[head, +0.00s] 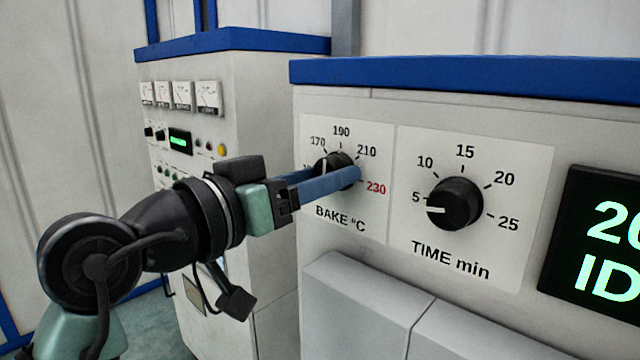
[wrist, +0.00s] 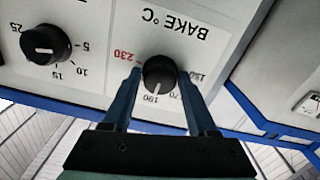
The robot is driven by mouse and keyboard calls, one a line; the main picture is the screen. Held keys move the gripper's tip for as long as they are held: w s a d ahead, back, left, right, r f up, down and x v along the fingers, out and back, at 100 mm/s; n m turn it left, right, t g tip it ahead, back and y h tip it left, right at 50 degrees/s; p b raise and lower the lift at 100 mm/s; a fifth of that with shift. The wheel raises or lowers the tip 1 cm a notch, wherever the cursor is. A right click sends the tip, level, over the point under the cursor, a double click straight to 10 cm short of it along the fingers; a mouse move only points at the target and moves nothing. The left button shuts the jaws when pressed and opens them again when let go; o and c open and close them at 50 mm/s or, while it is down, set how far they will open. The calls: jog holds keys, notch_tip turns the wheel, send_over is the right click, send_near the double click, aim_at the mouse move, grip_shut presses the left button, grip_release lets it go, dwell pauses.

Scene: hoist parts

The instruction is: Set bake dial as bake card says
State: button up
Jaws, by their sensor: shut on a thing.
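The bake dial (head: 338,160) is a round black knob on a white plate marked BAKE °C, with 230 in red. My gripper (head: 335,176) reaches in from the left, its blue fingers shut on the dial, one on each side. In the wrist view the bake dial (wrist: 158,79) sits between the fingertips of my gripper (wrist: 159,72). Its white pointer line there points close to 190. In the head view a finger hides part of the knob and scale. I see no bake card in either view.
The time dial (head: 455,203) is to the right, its pointer near 5; it also shows in the wrist view (wrist: 46,44). A dark display (head: 600,240) with green characters is cut off at right. A grey ledge (head: 365,310) juts out below. A meter cabinet (head: 240,105) stands left.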

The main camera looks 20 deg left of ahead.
jog(key=shift+m+b, duration=4.35)
jog(key=shift+m, duration=0.15)
jog(key=o, duration=1.3)
jog(key=shift+c, duration=0.2)
